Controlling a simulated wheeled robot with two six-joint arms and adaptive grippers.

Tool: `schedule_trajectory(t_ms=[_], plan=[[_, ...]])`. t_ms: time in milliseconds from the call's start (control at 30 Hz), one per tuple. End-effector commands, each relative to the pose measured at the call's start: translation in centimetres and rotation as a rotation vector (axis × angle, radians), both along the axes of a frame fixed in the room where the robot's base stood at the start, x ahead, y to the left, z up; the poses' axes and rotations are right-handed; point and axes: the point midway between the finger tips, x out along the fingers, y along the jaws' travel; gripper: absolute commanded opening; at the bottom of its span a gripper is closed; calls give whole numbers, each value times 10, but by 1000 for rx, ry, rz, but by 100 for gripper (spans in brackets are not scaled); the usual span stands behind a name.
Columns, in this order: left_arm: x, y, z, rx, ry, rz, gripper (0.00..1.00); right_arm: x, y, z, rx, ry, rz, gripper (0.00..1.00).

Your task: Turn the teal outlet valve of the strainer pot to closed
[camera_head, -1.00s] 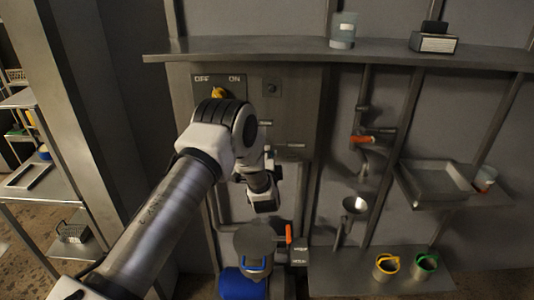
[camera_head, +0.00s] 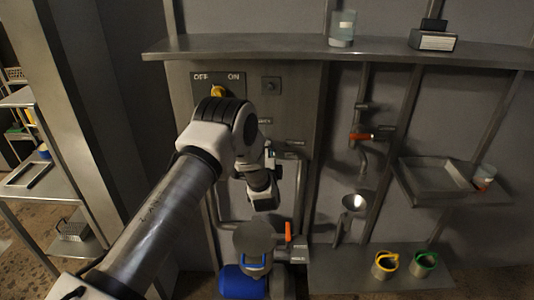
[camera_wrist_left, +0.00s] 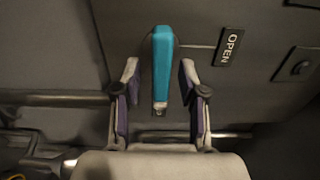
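In the left wrist view the teal valve handle (camera_wrist_left: 162,62) stands upright in front of a grey panel, right of centre an OPEN label (camera_wrist_left: 230,46) is fixed to the panel. My left gripper (camera_wrist_left: 159,82) is open, with one finger on each side of the handle. Gaps show between the handle and both fingers, so it is not clamped. In the head view my left arm reaches in from the left and its wrist (camera_head: 262,190) is in front of the panel, largely hiding the valve. My right gripper is not in view.
An OFF/ON switch (camera_head: 218,91) sits above my arm. A round-lidded grey vessel (camera_head: 254,236) and an orange handle (camera_head: 288,231) are below the wrist. A shelf (camera_head: 300,47) crosses above. A funnel (camera_head: 353,203) and a tray (camera_head: 405,182) are to the right.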

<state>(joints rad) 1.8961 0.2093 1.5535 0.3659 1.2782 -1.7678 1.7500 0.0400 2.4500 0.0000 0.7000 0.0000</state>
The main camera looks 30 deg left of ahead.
Motion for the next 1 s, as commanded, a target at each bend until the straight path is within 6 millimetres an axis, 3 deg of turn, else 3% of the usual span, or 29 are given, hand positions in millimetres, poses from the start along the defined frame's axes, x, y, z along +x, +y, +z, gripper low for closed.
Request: schedule_trajectory(t_ms=[267, 500, 700, 1000], plan=[[-14, -9, -1, -2, 3, -1, 42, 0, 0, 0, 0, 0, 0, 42], [-65, -42, -1, 0, 5, -4, 42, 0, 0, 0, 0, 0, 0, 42], [-96, -60, -1, 0, 2, -1, 42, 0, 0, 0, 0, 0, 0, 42], [-102, -63, 0, 0, 0, -1, 42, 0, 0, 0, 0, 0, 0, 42]])
